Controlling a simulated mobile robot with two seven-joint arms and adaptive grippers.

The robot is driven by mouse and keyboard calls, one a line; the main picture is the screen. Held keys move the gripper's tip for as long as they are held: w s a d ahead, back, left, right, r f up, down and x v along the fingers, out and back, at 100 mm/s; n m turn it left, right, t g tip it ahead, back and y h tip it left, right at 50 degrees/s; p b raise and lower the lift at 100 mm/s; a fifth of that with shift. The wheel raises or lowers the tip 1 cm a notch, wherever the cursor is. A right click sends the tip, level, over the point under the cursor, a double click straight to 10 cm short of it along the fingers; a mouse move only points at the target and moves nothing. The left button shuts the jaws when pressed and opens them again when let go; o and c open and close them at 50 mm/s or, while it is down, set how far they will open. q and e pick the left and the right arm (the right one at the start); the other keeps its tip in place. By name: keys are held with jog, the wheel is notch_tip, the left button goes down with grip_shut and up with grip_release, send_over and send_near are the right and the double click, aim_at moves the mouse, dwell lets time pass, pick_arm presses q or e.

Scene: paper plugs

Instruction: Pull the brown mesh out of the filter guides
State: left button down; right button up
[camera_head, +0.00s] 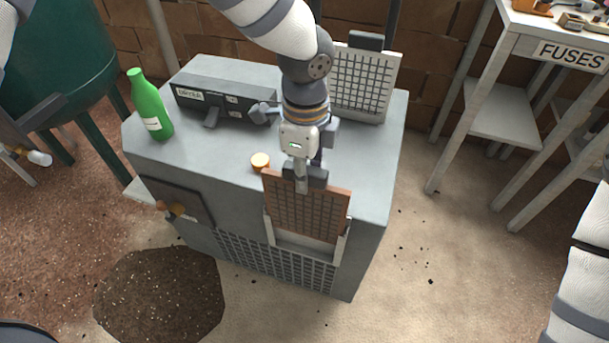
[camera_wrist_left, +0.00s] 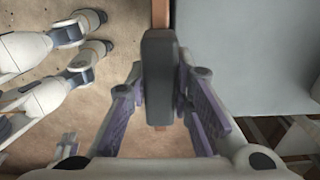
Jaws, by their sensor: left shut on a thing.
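The brown mesh (camera_head: 305,208) is a framed panel with a dark handle at its top edge. It stands upright in front of the grey cabinet, its lower part between the pale filter guides (camera_head: 343,245). My left gripper (camera_head: 302,180) is above it, shut on the dark handle. The handle (camera_wrist_left: 158,80) also shows between the fingers in the left wrist view, with the mesh's brown edge (camera_wrist_left: 161,14) beyond it. How deep the mesh sits in the guides is hard to tell. My right gripper is out of view; only part of a pale arm shows at the right edge.
A table marked FUSES (camera_head: 560,50) is at the right. A dark patch (camera_head: 160,295) lies on the floor.

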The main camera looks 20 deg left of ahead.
pick_arm(q)
jog(key=shift+r, duration=4.5)
jog(key=shift+r, duration=1.5)
